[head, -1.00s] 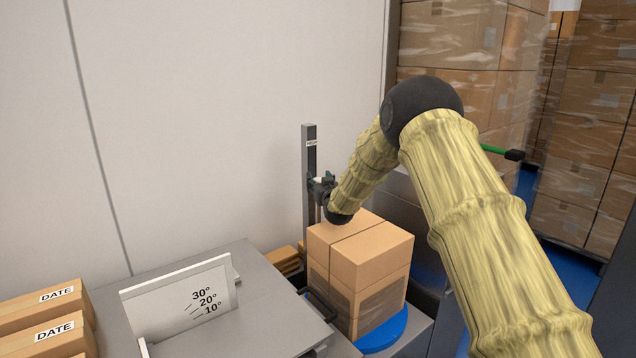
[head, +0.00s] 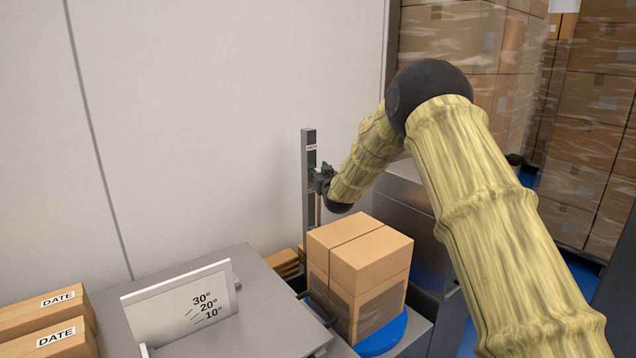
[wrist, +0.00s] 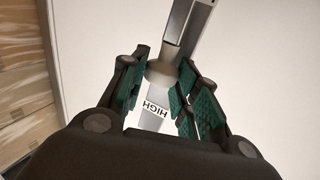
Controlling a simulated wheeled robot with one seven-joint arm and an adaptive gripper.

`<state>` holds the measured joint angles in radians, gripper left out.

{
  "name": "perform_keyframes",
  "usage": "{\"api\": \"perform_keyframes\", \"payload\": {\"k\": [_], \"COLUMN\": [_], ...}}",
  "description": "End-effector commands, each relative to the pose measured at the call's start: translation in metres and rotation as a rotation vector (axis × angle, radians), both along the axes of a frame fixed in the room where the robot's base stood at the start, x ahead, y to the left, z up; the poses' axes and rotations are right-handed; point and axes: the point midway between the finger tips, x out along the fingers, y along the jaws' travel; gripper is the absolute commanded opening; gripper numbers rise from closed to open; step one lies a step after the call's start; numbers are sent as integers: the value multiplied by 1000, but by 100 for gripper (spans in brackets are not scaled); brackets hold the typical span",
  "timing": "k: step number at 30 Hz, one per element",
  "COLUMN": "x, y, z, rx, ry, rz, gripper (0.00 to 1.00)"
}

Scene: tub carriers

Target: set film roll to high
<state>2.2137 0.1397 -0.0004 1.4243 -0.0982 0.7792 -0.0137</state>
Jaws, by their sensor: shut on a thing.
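The grey mast (head: 309,205) stands upright against the wall behind the wrapped boxes, with a label near its top. In the wrist view the mast (wrist: 188,30) runs past my fingers and the label HIGH (wrist: 155,108) shows between them. My gripper (head: 319,178) is at the mast, a short way below that label. In the wrist view my gripper (wrist: 160,90) has its green-padded fingers on either side of a pale grey rounded part, likely the film roll's holder (wrist: 160,74), and is shut on it. The roll itself is mostly hidden by my gripper.
A stack of cartons (head: 360,255) with film around its lower part stands on a blue turntable (head: 385,335) just below my forearm. A grey table with an angle plate (head: 180,305) and DATE cartons (head: 45,315) are at the left. Wrapped pallets (head: 585,130) stand at the right.

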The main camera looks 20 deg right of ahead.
Motion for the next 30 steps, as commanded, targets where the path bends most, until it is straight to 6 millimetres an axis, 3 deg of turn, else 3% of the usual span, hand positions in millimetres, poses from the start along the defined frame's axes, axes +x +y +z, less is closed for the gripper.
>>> {"api": "perform_keyframes", "payload": {"k": [1, 3, 12, 28, 29, 30], "x": [1, 1, 1, 1, 1, 1], "y": [0, -1, -1, -2, -2, -2], "z": [23, 41, 94, 109, 109, 109], "rx": [0, 0, 0, -1, -1, -1], "ry": [-10, -11, -11, -12, -12, -12], "rz": [-1, -1, -2, -3, -3, -3], "gripper": [0, 0, 0, 0, 34, 42]}}
